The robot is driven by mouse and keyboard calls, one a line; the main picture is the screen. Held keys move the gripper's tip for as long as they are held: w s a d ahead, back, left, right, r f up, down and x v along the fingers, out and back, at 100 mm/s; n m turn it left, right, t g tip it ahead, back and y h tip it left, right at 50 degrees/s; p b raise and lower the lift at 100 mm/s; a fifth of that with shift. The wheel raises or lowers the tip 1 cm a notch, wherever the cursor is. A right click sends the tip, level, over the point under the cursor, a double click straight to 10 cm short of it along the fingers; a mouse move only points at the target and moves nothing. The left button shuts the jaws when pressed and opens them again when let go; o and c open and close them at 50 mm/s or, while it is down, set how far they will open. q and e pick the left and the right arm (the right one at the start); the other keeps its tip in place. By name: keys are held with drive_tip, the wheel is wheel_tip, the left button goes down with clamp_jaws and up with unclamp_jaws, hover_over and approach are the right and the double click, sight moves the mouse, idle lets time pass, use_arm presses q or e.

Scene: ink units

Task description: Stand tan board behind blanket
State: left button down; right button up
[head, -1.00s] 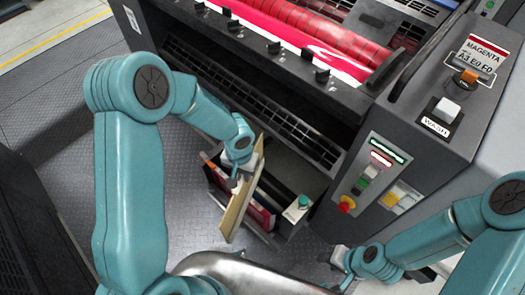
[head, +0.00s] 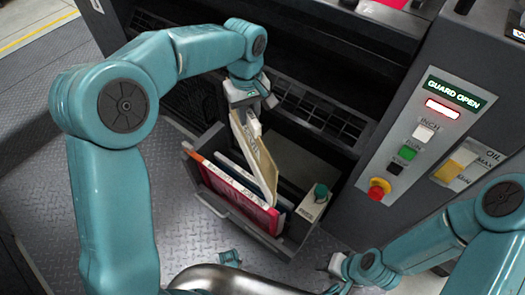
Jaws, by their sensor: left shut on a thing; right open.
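My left gripper (head: 256,114) is shut on the upper end of the tan board (head: 256,160). The board is tilted, its lower end down in the open grey bin (head: 268,241), behind the flat pieces there. I cannot tell whether it touches the bin floor. A red piece (head: 240,200) stands at the front of the bin, with a dark blue, pale-edged piece (head: 235,172) just behind it. I cannot tell for sure which is the blanket. My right gripper (head: 337,270) is open and empty, low in front of the machine.
A pale box with a green cap (head: 315,201) sits at the bin's right end. The dark machine front rises behind the bin. A control panel (head: 415,140) with a red knob (head: 378,190) is to the right. Open floor (head: 185,235) lies left of the bin.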

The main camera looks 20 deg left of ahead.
use_arm(q)
drive_tip(key=shift+w+d+f+n, duration=0.3)
drive_tip(key=shift+f+n, duration=0.2)
drive_tip(key=shift+f, duration=0.1)
wheel_tip(320, 180, down, 26)
drive_tip(key=w+d+n+b, duration=0.2)
drive_tip(key=n+b, duration=0.2)
drive_tip(key=b, duration=0.4)
drive_tip(key=shift+w+r+n, duration=0.25)
drive_tip(key=shift+w+n, duration=0.05)
drive_tip(key=shift+w, duration=0.1)
use_arm(e)
wheel_tip(320, 180, down, 9)
drive_tip(key=w+d, duration=0.1)
drive_tip(key=shift+w+d+f+m+t, duration=0.15)
drive_tip(key=shift+w+d+m+t, duration=0.1)
drive_tip(key=shift+d+m+t, duration=0.05)
use_arm(q)
drive_tip(key=shift+f+b, duration=0.35)
drive_tip(key=shift+b, duration=0.2)
use_arm(e)
drive_tip(key=shift+f, duration=0.3)
use_arm(q)
drive_tip(key=c, duration=0.8)
unclamp_jaws()
drive_tip(key=shift+c, duration=0.2)
